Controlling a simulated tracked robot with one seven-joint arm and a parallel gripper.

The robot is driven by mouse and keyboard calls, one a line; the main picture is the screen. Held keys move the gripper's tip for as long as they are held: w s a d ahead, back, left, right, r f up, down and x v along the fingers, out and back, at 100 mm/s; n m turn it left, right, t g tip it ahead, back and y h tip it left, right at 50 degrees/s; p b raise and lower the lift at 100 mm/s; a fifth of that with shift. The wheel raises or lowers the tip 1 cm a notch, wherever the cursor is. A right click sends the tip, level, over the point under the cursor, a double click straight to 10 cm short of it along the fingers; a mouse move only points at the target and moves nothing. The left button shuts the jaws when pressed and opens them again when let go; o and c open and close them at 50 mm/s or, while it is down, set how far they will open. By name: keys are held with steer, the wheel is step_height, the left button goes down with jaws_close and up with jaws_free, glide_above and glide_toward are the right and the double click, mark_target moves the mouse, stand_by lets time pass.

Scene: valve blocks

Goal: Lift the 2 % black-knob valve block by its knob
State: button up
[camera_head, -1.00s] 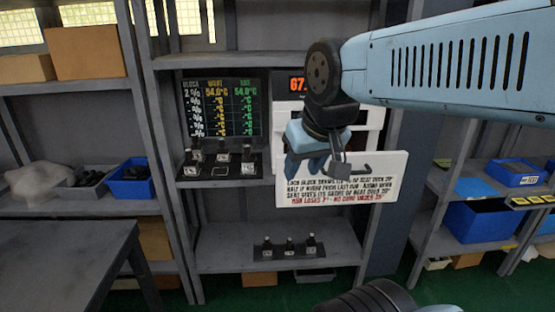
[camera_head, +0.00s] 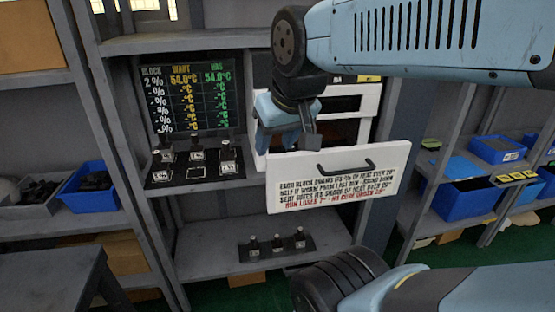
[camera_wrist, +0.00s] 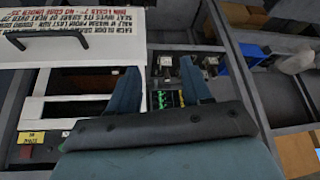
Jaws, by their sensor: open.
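Valve blocks with black knobs stand in a row of three on a black tray on the middle shelf: a left one (camera_head: 167,151), a middle one (camera_head: 197,149) and a right one (camera_head: 227,151). The labels are too small for me to tell which is 2 %. My gripper (camera_head: 288,138) is open and empty, right of the middle-shelf blocks and above the white drop-down door. In the wrist view, its fingers (camera_wrist: 160,88) are apart, with a block (camera_wrist: 210,62) beyond them.
A white oven-like unit has its door (camera_head: 338,178) hanging open, with a black handle (camera_head: 346,167). A screen (camera_head: 187,95) behind the blocks lists 2 % first, wanting 54.0°C. Blue bins (camera_head: 88,190) stand on side shelves. A grey table (camera_head: 60,265) is at lower left.

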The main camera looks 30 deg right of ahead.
steer(key=shift+o, duration=0.7)
steer(key=shift+w+d, duration=0.1)
steer(key=shift+w, duration=0.1)
steer(key=shift+o, duration=0.2)
steer(key=w+d+n+h, duration=0.1)
steer(key=w+d+n, duration=0.2)
steer(key=w+n, duration=0.2)
steer(key=w+d+f+n+g+h, duration=0.1)
steer(key=w+d+n, duration=0.2)
steer(key=w+n, duration=0.3)
steer(key=shift+w+f+n+g, duration=0.2)
steer(key=shift+n+g, duration=0.1)
steer(key=shift+n, duration=0.3)
steer(key=w+d+f+n, duration=0.3)
steer(key=w+f+n, duration=0.1)
steer(key=w+d+f+n+g+h, duration=0.1)
steer(key=w+d+f+n, duration=0.3)
steer(key=f, duration=0.1)
steer(key=w+d+f+n, duration=0.3)
steer(key=w+f+n, duration=0.1)
steer(key=n, duration=0.1)
steer(key=shift+w+d+f+h, duration=0.3)
steer(key=shift+w+d, duration=0.05)
steer(key=shift+d, duration=0.05)
steer(key=shift+s+x, duration=0.15)
steer(key=shift+x, duration=1.25)
steer(key=shift+s+x, duration=0.1)
steer(key=shift+x, duration=1.25)
steer(key=shift+f, duration=0.1)
steer(key=shift+c, duration=0.3)
